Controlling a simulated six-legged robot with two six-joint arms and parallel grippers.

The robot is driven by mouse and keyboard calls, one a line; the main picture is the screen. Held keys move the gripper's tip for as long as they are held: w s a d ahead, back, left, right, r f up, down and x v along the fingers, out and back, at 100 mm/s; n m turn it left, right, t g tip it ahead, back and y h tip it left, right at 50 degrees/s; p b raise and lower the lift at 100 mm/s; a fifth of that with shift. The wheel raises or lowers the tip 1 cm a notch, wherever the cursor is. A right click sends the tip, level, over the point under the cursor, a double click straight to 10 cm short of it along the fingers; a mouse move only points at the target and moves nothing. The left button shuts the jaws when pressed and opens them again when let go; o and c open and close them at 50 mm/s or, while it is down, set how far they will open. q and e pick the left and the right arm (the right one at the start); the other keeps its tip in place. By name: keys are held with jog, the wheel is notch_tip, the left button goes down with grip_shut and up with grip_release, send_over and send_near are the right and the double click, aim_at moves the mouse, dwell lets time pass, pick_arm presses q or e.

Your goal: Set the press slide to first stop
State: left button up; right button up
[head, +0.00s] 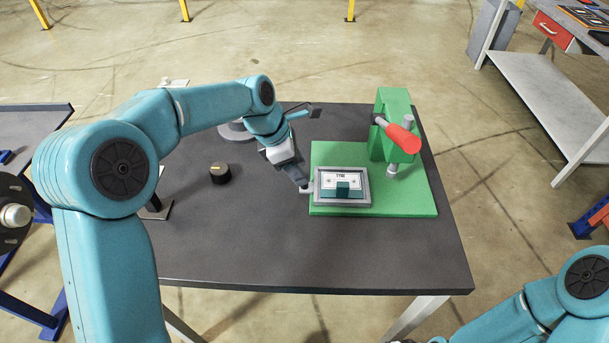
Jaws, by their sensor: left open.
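A green press (395,112) with a red-handled lever (402,138) stands on a green base plate (415,195) at the right of the dark table. A grey-framed slide (343,200) with a white label and a teal block sits at the front left of the base plate. My left gripper (306,188) is at the left edge of the slide, pointing down and to the right. It is open; whether its fingertips touch the slide I cannot tell. My right arm shows at the bottom right corner, but its gripper is out of view.
A black round knob (220,173) stands on the table (290,255) left of the gripper. A grey round base (236,131) is partly hidden behind my left arm. The front of the table is clear. A grey workbench (545,85) stands at the right.

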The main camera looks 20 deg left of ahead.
pick_arm(q)
jog(key=x, duration=0.3)
jog(key=shift+w+a+f, duration=0.1)
jog(key=shift+w, duration=0.1)
jog(key=shift+w+f, duration=0.1)
jog(key=shift+f, duration=0.2)
jog(key=shift+d+f, duration=0.1)
jog(key=shift+d, duration=0.15)
jog(key=shift+f, duration=0.1)
grip_shut()
jog(key=d+p, duration=0.1)
jog(key=d, duration=0.1)
jog(key=w+d+p, duration=0.1)
jog(key=d, duration=0.2)
jog(key=w+d+p, duration=0.1)
jog(key=d, duration=0.2)
jog(key=shift+w+d, duration=0.1)
jog(key=shift+w, duration=0.15)
